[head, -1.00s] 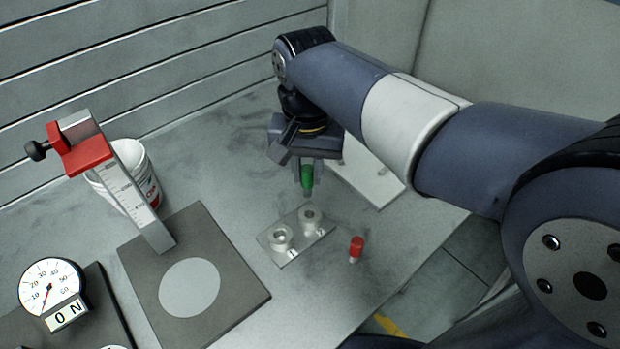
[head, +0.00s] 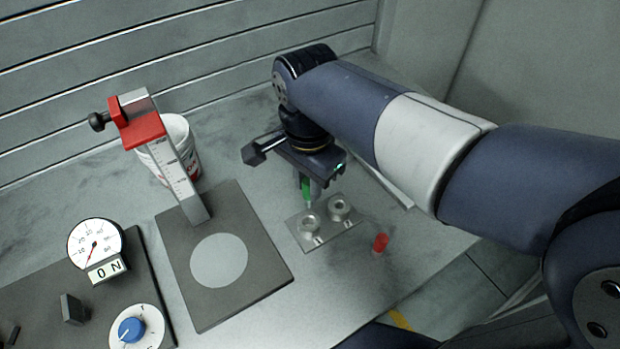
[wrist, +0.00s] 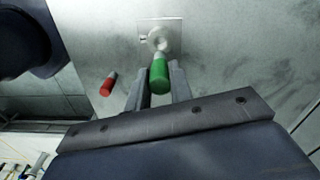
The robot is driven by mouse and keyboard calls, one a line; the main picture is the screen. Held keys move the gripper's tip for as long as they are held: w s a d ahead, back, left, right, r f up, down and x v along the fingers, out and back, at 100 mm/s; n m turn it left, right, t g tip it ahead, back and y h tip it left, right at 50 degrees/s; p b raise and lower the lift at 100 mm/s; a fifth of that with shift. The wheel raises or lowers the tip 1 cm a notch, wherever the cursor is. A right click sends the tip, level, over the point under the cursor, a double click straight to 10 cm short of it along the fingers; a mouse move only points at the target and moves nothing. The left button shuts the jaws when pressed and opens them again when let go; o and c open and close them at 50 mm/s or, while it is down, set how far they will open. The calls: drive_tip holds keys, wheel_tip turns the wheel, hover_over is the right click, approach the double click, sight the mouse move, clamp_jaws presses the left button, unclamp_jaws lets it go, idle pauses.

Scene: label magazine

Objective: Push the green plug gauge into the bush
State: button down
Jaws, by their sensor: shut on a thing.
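The green plug gauge (head: 306,189) is held upright in my gripper (head: 311,187). Its lower end is just above or at the left bush (head: 309,222); I cannot tell whether it touches. A second bush (head: 340,207) stands to the right on the same small plate (head: 330,236). In the wrist view the green gauge (wrist: 159,76) sits between my gripper's fingers (wrist: 158,88), with a pale bush (wrist: 157,39) just beyond it. The gauge hides part of the plate there, so the other bush is not clear.
Left are a dark mat (head: 260,285) with a pale disc, a red-topped scale post (head: 178,178), a white tub (head: 185,140) and a dial gauge (head: 95,243). Bare table lies in front of the plate.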

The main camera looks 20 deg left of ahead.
sight(309, 205)
drive_tip(key=shift+r, duration=0.3)
wheel_tip(309, 205, down, 6)
drive_tip(key=b, duration=0.6)
drive_tip(key=shift+r+p, duration=0.1)
drive_tip(key=shift+p, duration=0.6)
idle(1.2)
drive_tip(key=shift+f+b, duration=1.35)
drive_tip(key=shift+f, duration=0.8)
drive_tip(key=c, duration=1.2)
unclamp_jaws()
drive_tip(key=shift+r, duration=0.1)
wheel_tip(309, 205, up, 11)
drive_tip(key=shift+f+p, duration=0.1)
drive_tip(key=shift+p, duration=0.4)
drive_tip(key=shift+f, duration=0.15)
